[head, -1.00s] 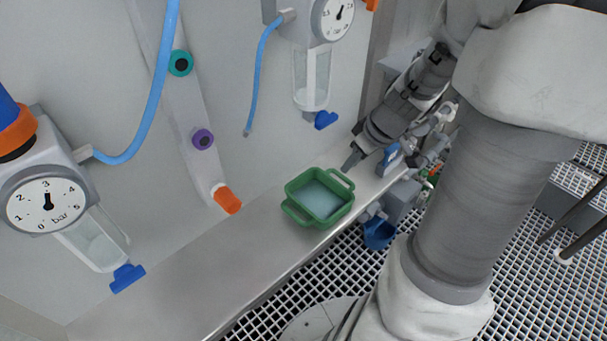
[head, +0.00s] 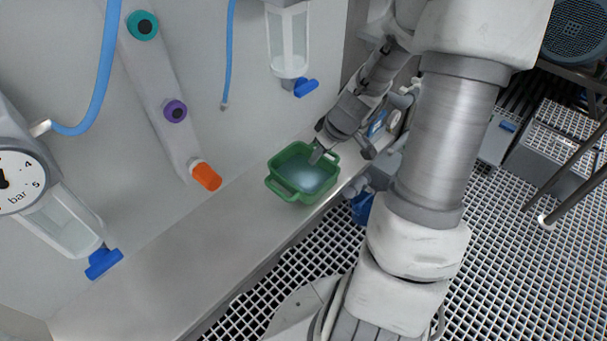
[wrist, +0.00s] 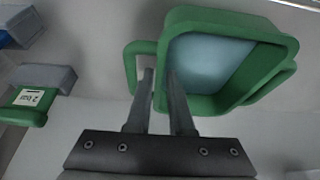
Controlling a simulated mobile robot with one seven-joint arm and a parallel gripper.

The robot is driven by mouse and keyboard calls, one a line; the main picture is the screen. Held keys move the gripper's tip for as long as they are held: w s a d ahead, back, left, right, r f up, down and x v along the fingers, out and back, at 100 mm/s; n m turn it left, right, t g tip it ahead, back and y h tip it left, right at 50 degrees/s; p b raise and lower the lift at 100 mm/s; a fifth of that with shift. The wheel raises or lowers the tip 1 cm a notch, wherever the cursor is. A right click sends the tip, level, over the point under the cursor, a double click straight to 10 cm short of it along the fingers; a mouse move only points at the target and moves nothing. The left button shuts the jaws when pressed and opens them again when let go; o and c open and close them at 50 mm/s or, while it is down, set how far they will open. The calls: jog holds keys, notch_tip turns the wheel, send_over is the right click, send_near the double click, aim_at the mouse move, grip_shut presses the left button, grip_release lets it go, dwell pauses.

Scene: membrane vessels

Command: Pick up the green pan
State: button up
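The green pan (head: 292,196) stands on the pale ledge, upright, with a loop handle at each of two opposite ends and pale blue liquid inside. In the wrist view the pan (wrist: 208,104) fills the upper right. My gripper (head: 316,157) is at the pan's far right end in the head view. In the wrist view my gripper (wrist: 160,72) has its two fingers apart, with the handle and the pan's left wall at the tips. One finger overlaps the handle's opening and the other overlaps the pan's rim. Whether they touch the pan I cannot tell.
The ledge (head: 165,272) is clear left of the pan. A wall with an orange knob (head: 206,176), a purple knob (head: 175,111) and filter vessels with blue taps (head: 104,263) rises behind. A labelled green block (wrist: 24,105) lies left in the wrist view. Grating floor lies in front.

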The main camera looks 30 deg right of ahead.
grip_shut()
jog(key=shift+r, duration=0.1)
dwell(1.2)
